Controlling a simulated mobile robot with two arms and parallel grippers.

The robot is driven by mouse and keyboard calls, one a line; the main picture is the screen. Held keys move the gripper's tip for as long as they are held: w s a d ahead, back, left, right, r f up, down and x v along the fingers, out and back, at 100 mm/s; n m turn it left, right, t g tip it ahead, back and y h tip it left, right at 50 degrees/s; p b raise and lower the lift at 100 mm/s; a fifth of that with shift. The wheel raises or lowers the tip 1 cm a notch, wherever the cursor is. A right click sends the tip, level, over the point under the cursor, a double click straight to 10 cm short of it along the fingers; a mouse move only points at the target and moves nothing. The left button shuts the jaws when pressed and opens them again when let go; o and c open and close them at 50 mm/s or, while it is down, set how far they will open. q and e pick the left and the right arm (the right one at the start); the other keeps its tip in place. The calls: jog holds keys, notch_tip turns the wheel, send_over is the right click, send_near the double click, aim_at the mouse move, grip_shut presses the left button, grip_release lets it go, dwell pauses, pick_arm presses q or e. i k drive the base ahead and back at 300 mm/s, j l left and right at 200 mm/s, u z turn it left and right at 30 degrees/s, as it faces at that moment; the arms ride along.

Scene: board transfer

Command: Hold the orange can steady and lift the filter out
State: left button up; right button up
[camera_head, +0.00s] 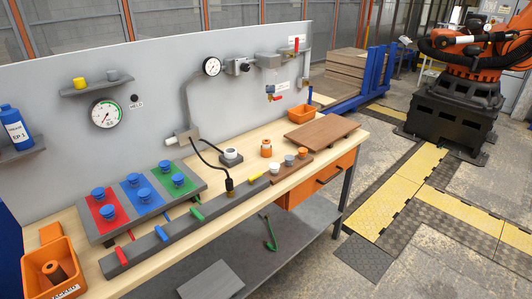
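A small orange can (266,148) with a pale band stands upright on the wooden bench top, right of the middle. A filter cannot be made out in it at this size. An orange bin (38,268) at the bench's near left corner holds a brown-orange cylinder with a dark hole in its top (55,272); I cannot tell whether this is the filter. Neither of my grippers is in view, and nothing is touching the can.
A coloured panel with blue knobs (143,198) and a long grey bar (185,228) fill the left bench.

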aim_at(266, 143)
jog(key=i+l+u, duration=0.15)
jog(key=u, duration=0.55)
jog(key=i+l+u, duration=0.15)
jog(key=l, duration=0.2)
jog(key=i+l+u, duration=0.15)
jog(key=l, duration=0.2)
jog(key=i+l+u, duration=0.1)
jog(key=l, duration=0.3)
jog(key=i+l+u, duration=0.15)
jog(key=l, duration=0.25)
jog(key=i+l+u, duration=0.15)
jog(key=l, duration=0.25)
